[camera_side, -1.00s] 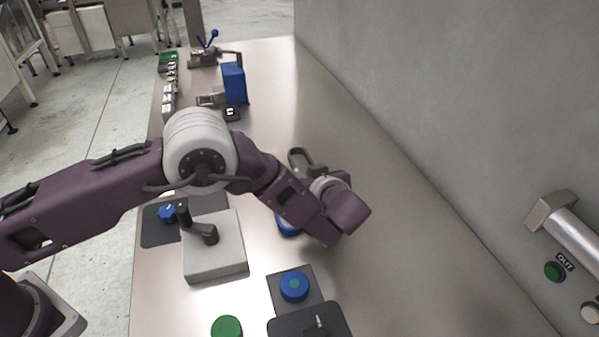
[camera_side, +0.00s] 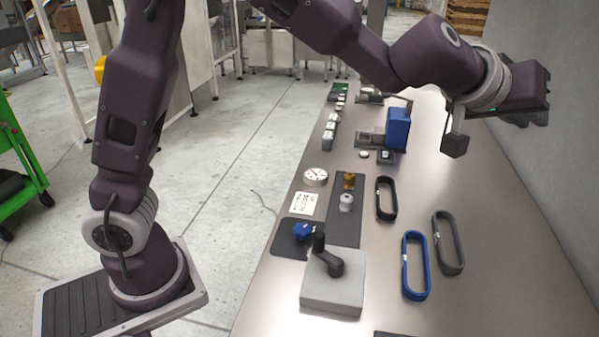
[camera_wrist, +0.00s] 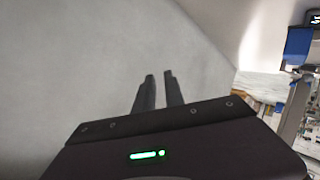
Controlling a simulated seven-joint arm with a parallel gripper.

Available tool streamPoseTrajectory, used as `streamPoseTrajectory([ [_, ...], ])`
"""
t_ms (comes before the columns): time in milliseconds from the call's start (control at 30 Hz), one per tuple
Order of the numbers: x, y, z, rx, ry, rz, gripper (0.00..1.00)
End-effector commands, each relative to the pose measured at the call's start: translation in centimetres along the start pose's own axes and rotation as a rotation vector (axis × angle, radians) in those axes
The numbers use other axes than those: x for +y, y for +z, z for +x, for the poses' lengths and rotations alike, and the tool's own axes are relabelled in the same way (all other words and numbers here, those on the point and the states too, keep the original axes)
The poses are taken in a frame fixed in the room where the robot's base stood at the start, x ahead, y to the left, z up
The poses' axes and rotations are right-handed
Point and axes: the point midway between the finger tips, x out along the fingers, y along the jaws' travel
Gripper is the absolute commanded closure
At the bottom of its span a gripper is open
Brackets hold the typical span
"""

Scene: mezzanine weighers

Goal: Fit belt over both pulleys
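Three loop belts lie flat on the steel table in the side view: a black one (camera_side: 379,198), a blue one (camera_side: 406,265) and a grey one (camera_side: 437,242). A brass-coloured round part (camera_side: 349,180) and a pale round part (camera_side: 346,202) stand on a dark mat left of the black belt; I cannot tell whether they are the pulleys. No belt is around either part. My gripper is raised at the upper right, near the wall and away from the belts. In the wrist view its fingers (camera_wrist: 159,78) are apart with a narrow gap, nothing between them.
A grey block with a black lever (camera_side: 335,285) stands at the table's near left. A blue upright box (camera_side: 397,129) stands further back. A round dial (camera_side: 315,177) and a printed card (camera_side: 305,204) lie near the left edge. The grey wall (camera_side: 560,180) bounds the right side.

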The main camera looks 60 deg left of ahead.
Motion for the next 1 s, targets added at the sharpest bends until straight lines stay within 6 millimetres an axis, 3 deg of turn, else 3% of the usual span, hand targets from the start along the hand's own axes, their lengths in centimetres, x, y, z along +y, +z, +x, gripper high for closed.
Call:
streamPoseTrajectory([
  [33,-0.5,-1.5,-4.9,-0.041,0.060,0.047,0.86],
  [67,-1.1,-1.3,-7.9,-0.082,0.086,0.087,0.86],
  [100,-2.5,-0.4,-11.8,-0.144,0.099,0.143,0.86],
  [167,-5.9,2.2,-17.6,-0.241,0.073,0.225,0.86],
  [200,-8.6,4.4,-21.0,-0.307,0.030,0.272,0.86],
  [300,-15.2,9.7,-27.6,-0.442,-0.111,0.345,0.86],
  [400,-19.8,13.3,-31.7,-0.526,-0.235,0.371,0.86],
  [467,-21.5,14.5,-33.1,-0.555,-0.284,0.378,0.84],
  [533,-22.5,15.3,-33.9,-0.574,-0.314,0.381,0.70],
  [567,-22.6,15.4,-34.0,-0.577,-0.319,0.381,0.69],
  [900,-22.6,15.4,-34.0,-0.579,-0.317,0.383,0.69],
  [1000,-21.9,14.2,-33.1,-0.598,-0.301,0.325,0.69],
])
